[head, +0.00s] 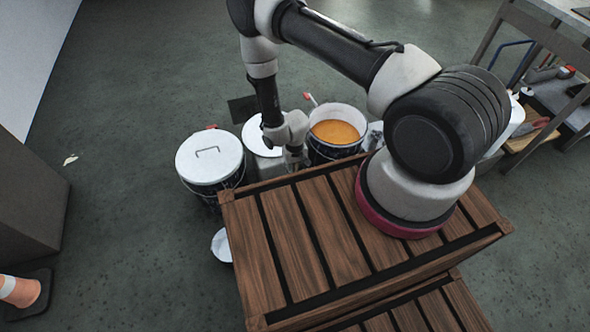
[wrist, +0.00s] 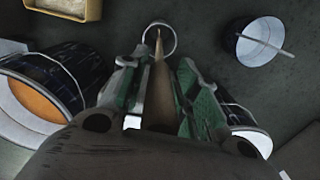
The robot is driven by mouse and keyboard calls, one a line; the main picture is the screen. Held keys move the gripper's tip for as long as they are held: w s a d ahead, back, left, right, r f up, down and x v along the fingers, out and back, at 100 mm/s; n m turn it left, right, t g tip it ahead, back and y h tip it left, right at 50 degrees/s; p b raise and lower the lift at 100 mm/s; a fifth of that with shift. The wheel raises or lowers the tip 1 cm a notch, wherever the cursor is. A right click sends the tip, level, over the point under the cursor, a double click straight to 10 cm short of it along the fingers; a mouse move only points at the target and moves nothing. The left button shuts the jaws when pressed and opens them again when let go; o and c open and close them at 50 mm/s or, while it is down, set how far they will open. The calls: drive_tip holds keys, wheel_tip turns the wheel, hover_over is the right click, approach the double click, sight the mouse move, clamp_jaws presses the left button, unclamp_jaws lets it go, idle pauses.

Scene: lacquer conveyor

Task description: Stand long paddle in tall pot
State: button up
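In the wrist view, my gripper (wrist: 158,68) has its green-padded fingers close on both sides of a long brown wooden piece (wrist: 159,85), which looks like the paddle. It narrows away from the camera, and its far tip overlaps a small pale ring (wrist: 174,40). The ring looks like the rim of a narrow pot; I cannot tell whether the tip is above it or inside. In the head view, my gripper (head: 294,160) is low beyond the slatted crate, between two buckets. Its fingertips, the paddle and the ring are hidden there.
An open bucket of orange liquid (head: 337,130) stands right of my gripper, and a white-lidded bucket (head: 209,157) left. Another white lid (head: 257,138) lies behind. The wooden crate (head: 330,230) is in front. A white-lined container (wrist: 262,42) holds a thin rod. Left floor is mostly clear.

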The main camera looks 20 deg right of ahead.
idle(0.3)
drive_tip(key=r, duration=1.2)
drive_tip(key=shift+w, duration=0.2)
